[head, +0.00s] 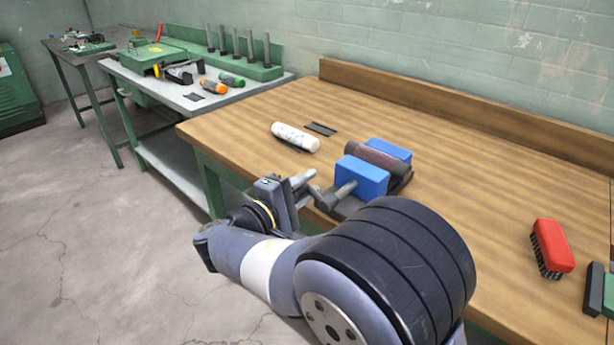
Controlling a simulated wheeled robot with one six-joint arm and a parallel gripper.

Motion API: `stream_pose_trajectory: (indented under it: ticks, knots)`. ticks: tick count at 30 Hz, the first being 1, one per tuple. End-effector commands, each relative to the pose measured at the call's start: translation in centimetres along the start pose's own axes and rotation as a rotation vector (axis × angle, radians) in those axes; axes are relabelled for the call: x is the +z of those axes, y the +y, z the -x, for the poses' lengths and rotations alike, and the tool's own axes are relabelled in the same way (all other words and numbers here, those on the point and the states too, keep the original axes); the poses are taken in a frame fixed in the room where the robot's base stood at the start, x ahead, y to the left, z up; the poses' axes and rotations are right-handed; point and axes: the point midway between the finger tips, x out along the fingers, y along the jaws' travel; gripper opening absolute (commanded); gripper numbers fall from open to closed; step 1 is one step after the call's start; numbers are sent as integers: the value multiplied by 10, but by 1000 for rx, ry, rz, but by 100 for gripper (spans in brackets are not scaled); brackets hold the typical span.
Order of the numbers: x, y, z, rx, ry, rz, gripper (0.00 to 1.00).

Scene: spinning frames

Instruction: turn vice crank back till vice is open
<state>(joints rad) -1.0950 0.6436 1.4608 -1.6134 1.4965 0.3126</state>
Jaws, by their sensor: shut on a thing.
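The vice (361,178) stands at the front edge of the wooden bench, with two blue jaws. A dark brown cylinder (378,157) lies between the jaws; I cannot tell whether both touch it. The vice crank (327,198) sticks out from the front jaw on a grey screw, over the bench edge. My gripper (303,186) is at the outer end of the crank, shut on its handle, which is mostly hidden by the fingers.
A white roll (295,137) and a dark flat piece (320,129) lie left of the vice on the wooden bench (450,150). A red brush (552,248) lies at the right. Another bench (205,103) with tools stands at the left. Open floor lies front left.

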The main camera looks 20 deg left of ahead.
Motion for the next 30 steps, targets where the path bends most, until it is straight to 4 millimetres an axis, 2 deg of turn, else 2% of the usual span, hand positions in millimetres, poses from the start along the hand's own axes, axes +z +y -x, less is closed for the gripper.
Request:
stream_pose_trajectory:
  ticks: [9, 24, 25, 30]
  knots:
    - [0, -6, -4, -3, -12, 110, 2]
    - [0, -6, -4, -1, -12, 124, 2]
    - [0, -6, -4, -1, -12, 123, 26]
    - [0, -6, -4, -2, -11, 123, 40]
